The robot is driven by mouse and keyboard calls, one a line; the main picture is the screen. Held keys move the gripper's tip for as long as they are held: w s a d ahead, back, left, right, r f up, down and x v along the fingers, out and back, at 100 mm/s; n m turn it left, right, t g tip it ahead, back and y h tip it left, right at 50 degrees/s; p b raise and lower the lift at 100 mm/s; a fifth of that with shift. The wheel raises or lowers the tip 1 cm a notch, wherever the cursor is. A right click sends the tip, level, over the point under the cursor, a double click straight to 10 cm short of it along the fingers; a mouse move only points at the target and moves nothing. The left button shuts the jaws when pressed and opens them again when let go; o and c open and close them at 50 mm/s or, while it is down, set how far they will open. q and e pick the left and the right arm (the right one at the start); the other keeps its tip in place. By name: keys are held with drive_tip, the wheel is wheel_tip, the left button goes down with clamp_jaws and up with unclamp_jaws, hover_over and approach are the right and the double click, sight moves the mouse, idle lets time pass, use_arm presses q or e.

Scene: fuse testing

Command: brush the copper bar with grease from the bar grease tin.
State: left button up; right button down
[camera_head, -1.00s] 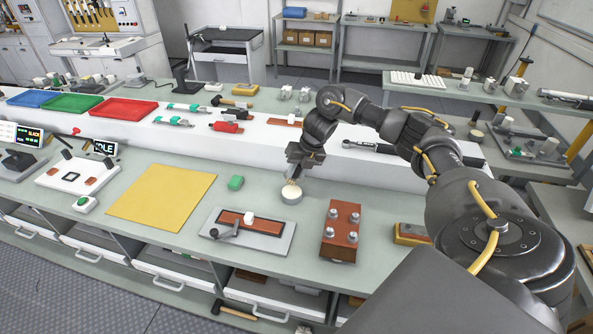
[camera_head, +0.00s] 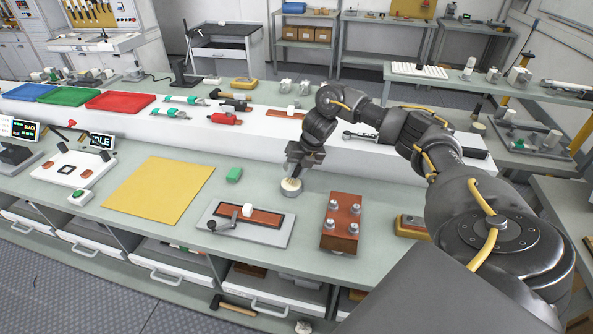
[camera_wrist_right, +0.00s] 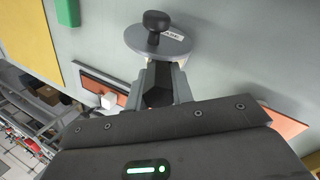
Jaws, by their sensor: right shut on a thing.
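The grease tin (camera_head: 292,192), a small round tin with a pale top, stands on the bench. In the right wrist view it is a round grey disc with a label (camera_wrist_right: 172,37), partly covered by a dark knob-like end (camera_wrist_right: 157,21). My right gripper (camera_head: 293,172) points down just above the tin. It is shut on a slim tool, apparently the brush, mostly hidden by the fingers (camera_wrist_right: 158,88). I cannot tell if its tip touches the grease. The copper bar (camera_head: 262,218) lies in a grey fixture, a white block on it; it also shows in the wrist view (camera_wrist_right: 93,80). My left gripper is out of view.
A copper block with several bolts (camera_head: 340,235) stands right of the fixture (camera_head: 275,237). A raised white shelf (camera_head: 250,140) with tools runs behind. The bench around the tin is clear.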

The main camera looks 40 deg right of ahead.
drive_tip(key=shift+f+b, duration=0.35)
drive_tip(key=shift+f, duration=0.2)
idle(0.4)
drive_tip(key=shift+r, duration=0.1)
idle(1.2)
wheel_tip(320, 180, up, 7)
drive_tip(key=p, duration=0.6)
idle(0.8)
